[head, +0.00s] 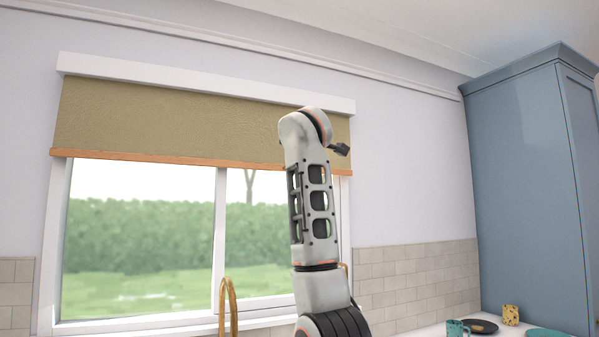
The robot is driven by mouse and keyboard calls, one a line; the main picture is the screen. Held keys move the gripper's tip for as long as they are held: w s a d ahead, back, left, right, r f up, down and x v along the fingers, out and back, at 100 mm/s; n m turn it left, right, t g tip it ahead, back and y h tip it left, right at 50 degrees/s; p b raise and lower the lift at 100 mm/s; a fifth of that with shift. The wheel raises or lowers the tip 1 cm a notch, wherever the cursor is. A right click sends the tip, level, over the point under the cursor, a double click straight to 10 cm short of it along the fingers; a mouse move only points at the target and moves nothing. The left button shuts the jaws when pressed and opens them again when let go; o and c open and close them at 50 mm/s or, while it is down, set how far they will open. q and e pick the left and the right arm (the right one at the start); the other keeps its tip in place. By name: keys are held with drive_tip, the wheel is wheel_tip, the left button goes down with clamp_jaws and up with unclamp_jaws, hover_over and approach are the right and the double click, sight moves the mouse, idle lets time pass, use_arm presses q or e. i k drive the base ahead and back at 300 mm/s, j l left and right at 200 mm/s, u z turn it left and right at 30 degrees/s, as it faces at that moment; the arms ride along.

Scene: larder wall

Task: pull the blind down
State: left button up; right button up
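The blind (170,122) is an olive-brown fabric panel that hangs from a white head box (200,80) above the window. It covers about the top third of the window. Its orange bottom bar (140,156) runs level across both panes. One arm, which looks like my right, rises from the bottom in front of the window's right side and hides part of the blind and bar. A dark part of my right gripper (341,149) shows beside the arm's top, near the blind's right end. I cannot tell whether it touches the blind. My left gripper is not in view.
The window (140,230) below the bar is uncovered. A brass tap (229,300) stands in front of the sill. A tall blue cupboard (525,190) is at right. A teal mug (457,328), yellow mug (510,314) and dark plate (482,326) stand on the counter.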

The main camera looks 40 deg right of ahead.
sight(57, 152)
drive_tip(key=i+l, duration=0.45)
drive_tip(key=l, duration=0.15)
drive_tip(key=i+l, duration=0.45)
drive_tip(key=l, duration=0.15)
